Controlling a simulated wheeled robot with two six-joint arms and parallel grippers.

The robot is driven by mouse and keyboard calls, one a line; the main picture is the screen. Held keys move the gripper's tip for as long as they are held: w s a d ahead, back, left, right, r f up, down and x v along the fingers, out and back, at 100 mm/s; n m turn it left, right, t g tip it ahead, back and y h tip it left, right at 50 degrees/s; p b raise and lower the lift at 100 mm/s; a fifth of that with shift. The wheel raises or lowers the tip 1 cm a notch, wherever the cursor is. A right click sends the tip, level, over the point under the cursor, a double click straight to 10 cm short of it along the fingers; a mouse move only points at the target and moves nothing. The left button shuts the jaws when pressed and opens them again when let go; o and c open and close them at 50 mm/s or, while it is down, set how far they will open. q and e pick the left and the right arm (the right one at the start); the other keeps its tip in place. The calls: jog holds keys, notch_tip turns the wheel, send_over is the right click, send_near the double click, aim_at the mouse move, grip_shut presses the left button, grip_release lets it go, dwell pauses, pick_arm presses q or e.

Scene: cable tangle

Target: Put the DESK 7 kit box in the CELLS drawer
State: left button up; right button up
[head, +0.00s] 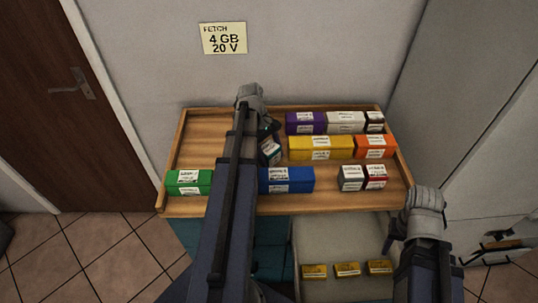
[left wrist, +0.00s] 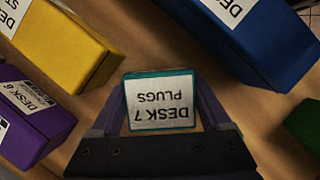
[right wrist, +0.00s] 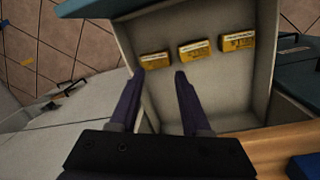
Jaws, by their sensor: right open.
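The teal DESK 7 box (left wrist: 161,117), labelled DESK 7 PLUGS, sits between the fingers of my left gripper (left wrist: 160,84), which appear closed on its sides. In the head view the box (head: 271,153) shows beside my left arm, partly hidden by it, over the wooden top; I cannot tell if it touches the wood. An open pale drawer (head: 325,240) under the right side of the top holds a row of small yellow boxes (head: 347,269); no CELLS label is readable. My right gripper (right wrist: 163,74) is open and empty above the drawer, near its right side in the head view.
The wooden top (head: 205,143) has a raised rim and carries purple, white, yellow (head: 320,147), orange, green (head: 188,182), blue (head: 287,180) and grey boxes. A door (head: 60,100) stands left, a grey cabinet (head: 470,110) right. The drawer's middle looks clear behind the yellow row.

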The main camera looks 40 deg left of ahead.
aim_at(272, 149)
pick_arm(q)
jog(key=c, duration=1.1)
jog(key=shift+r, duration=0.1)
notch_tip(272, 149, up, 10)
jog(key=p, duration=1)
